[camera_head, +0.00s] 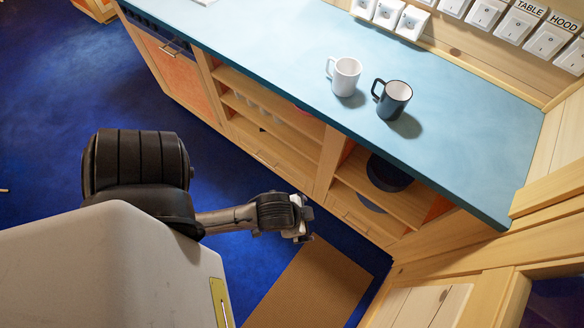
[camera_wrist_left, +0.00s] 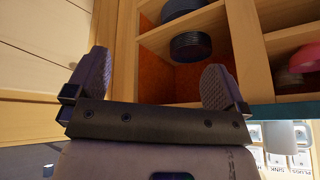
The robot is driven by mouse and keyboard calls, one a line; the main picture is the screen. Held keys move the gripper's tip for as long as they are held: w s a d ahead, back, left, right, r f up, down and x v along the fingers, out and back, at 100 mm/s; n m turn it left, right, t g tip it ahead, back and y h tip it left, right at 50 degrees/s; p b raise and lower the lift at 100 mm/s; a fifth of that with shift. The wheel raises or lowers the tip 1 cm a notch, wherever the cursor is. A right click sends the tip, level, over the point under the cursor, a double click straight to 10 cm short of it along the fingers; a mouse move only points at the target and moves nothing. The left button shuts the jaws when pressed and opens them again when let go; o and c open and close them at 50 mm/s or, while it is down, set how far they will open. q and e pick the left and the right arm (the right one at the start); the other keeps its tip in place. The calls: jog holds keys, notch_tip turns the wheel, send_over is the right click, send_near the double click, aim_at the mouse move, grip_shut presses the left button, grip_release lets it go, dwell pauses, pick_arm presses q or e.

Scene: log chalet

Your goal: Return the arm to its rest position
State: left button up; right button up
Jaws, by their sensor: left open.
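My left gripper (camera_head: 300,217) is at the end of my arm in the head view, over the floor in front of the open shelves and apart from them. In the left wrist view its two fingers (camera_wrist_left: 157,82) are spread wide with nothing between them. Open wooden shelving shows behind the fingers. My right gripper is in neither view.
A blue countertop (camera_head: 440,120) runs above the shelves (camera_head: 385,195). A white mug (camera_head: 347,78) and a dark grey mug (camera_head: 394,100) stand on it. A brown mat (camera_head: 310,288) lies on the blue floor below the gripper. Wooden panels close off the right side.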

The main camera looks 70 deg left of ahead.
pick_arm(q)
jog(key=s+r+g+p, duration=0.1)
jog(key=s+r+p, duration=0.2)
jog(key=r+p, duration=0.7)
jog(key=shift+d, duration=0.3)
